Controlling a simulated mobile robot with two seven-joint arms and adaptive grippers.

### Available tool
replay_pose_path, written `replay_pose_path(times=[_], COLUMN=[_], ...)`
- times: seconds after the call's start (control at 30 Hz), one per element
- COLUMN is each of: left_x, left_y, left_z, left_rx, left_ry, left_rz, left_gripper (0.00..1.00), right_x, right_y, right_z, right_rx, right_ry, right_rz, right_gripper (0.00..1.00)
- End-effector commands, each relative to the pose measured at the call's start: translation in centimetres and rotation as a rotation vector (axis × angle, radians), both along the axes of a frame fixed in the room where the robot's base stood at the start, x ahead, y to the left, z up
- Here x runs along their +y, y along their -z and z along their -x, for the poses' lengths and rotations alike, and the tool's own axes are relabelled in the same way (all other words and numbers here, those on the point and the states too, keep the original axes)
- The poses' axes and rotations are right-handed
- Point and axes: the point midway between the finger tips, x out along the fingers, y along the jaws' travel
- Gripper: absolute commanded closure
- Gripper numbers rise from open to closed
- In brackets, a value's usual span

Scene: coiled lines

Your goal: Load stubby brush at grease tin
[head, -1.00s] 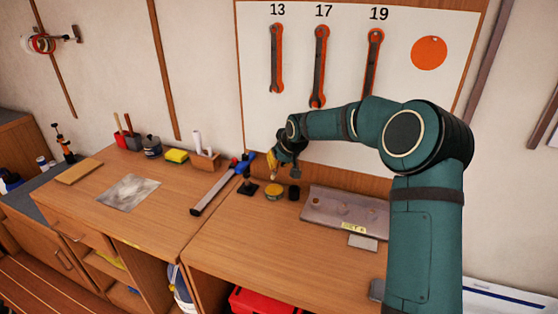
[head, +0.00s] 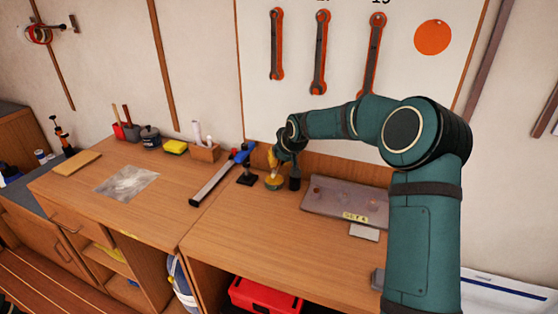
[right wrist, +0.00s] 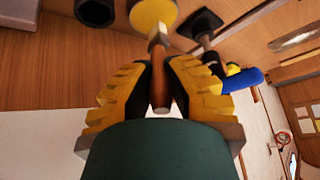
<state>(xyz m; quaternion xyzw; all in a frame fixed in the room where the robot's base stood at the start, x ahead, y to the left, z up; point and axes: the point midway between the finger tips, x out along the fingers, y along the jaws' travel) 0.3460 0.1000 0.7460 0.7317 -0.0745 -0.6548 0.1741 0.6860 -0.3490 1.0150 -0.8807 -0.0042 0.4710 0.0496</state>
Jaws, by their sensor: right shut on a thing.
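My right gripper (head: 283,156) is at the back of the bench, above the grease tin (head: 274,184), a small round yellow tin. In the right wrist view the gripper (right wrist: 160,75) is shut on the wooden handle of the stubby brush (right wrist: 161,92). The brush's pale metal collar points at the yellow tin face (right wrist: 153,11). The bristle end is at or just over the tin; I cannot tell whether it touches. My left gripper is not in view.
A dark round pot (head: 294,184) stands close right of the tin. A black square-based stand (head: 245,179) is close left, beside a blue-and-grey clamp (head: 213,182). A grey tray (head: 335,202) lies to the right. The front of the bench is clear.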

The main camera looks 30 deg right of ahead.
Motion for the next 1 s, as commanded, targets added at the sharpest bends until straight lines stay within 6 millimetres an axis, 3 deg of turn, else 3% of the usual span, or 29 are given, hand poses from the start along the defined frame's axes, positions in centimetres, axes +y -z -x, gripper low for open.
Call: replay_pose_path(times=[1.0], left_x=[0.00], left_y=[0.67], left_z=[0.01], left_rx=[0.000], left_ry=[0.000], left_rz=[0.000], left_gripper=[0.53], right_x=[0.01], right_y=[0.96], right_z=[0.00], right_rx=[0.000], right_ry=[0.000], right_rz=[0.000], right_gripper=[1.00])
